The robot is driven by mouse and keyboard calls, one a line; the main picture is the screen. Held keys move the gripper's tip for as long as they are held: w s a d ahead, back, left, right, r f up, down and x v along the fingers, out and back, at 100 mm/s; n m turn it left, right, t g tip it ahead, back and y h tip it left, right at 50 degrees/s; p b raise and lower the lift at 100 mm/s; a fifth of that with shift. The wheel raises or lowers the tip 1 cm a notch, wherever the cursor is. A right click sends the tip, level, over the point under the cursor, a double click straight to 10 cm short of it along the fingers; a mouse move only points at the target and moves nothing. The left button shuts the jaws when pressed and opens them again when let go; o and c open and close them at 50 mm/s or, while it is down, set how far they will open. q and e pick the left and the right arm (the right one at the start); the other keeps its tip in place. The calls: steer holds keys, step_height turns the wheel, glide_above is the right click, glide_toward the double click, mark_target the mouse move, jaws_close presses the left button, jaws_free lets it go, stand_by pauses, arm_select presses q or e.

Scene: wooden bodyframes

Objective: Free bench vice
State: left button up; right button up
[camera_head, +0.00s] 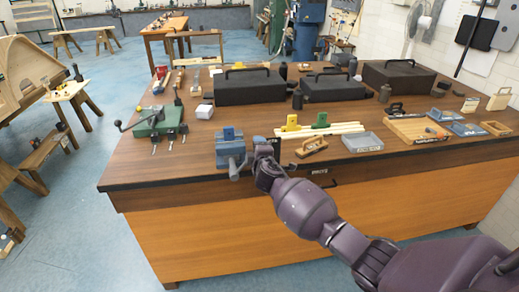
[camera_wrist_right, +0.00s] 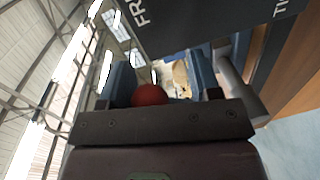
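A blue bench vice (camera_head: 230,150) stands at the front edge of the wooden workbench, with a grey cylindrical part (camera_head: 235,171) at its front. My right gripper (camera_head: 264,148) is just right of the vice, at the bench edge; its fingers are too small to read there. In the right wrist view two blue fingers (camera_wrist_right: 160,78) stand apart. A red ball (camera_wrist_right: 150,95) shows between them, nearer the left finger, with a gap to the right one. A grey cylinder (camera_wrist_right: 240,92) is right of the fingers. I cannot tell whether gripper and vice touch. My left gripper is out of view.
A green tool with a crank handle (camera_head: 158,121) is at the left of the workbench (camera_head: 190,165). Dark cases (camera_head: 249,88) stand behind the vice. Pale strips (camera_head: 335,131), a wooden-handled tool (camera_head: 312,147) and a grey tray (camera_head: 362,142) lie to the right.

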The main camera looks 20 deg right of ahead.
steer(key=o, duration=0.4)
steer(key=shift+w+a+r, duration=0.1)
steer(key=shift+a+r, duration=0.05)
steer(key=shift+a, duration=0.55)
steer(key=shift+c, duration=0.2)
steer(key=shift+d, duration=0.15)
steer(key=shift+s, duration=0.5)
steer(key=f+v, duration=0.1)
steer(key=v, duration=0.8)
steer(key=shift+s+r, duration=0.4)
